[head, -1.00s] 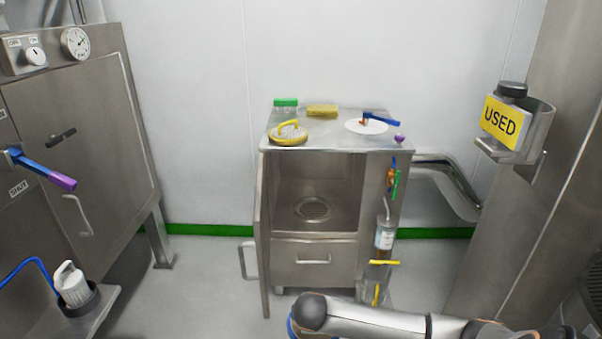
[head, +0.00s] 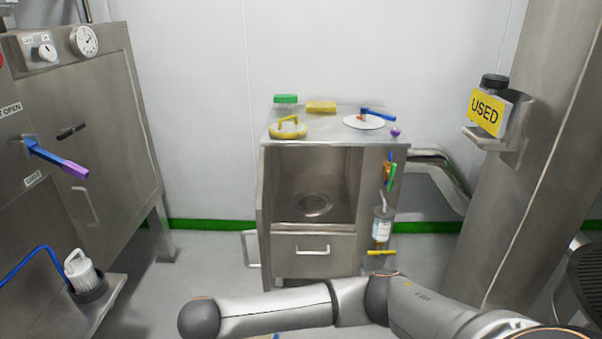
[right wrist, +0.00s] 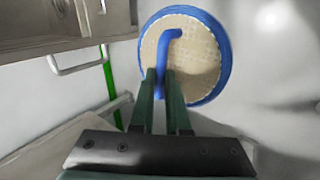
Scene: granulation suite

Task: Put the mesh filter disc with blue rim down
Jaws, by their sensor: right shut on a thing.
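The mesh filter disc with blue rim (right wrist: 208,65) is in the right wrist view, a pale mesh face with a thick blue rim and a bent blue handle (right wrist: 163,50). My right gripper (right wrist: 162,76) is shut on that handle and holds the disc out in front of its fingers. In the head view my right arm crosses the bottom edge, and its gripper is out of frame. The left gripper is not in view.
A steel cabinet (head: 315,246) with an open bay stands ahead. Its top (head: 335,125) carries a green brush (head: 286,99), yellow sponge (head: 321,107), yellow-handled disc (head: 288,131) and white disc (head: 364,123). A "USED" sign (head: 486,113) is at right; a white filter (head: 82,271) is at left.

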